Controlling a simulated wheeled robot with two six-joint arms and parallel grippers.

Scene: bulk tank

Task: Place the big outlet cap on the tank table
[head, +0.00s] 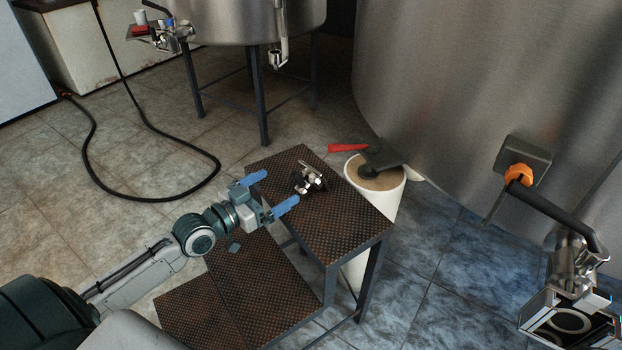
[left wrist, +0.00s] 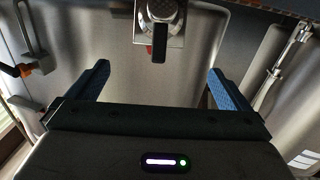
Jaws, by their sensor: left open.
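A small shiny metal piece with dark parts (head: 310,180), which looks like the big outlet cap, rests on the top of the brown perforated step table (head: 350,225). My right gripper is not in view.
A large steel tank (head: 480,80) fills the right, with a valve (head: 572,262) at lower right. A black hose (head: 140,198) lies on the floor.

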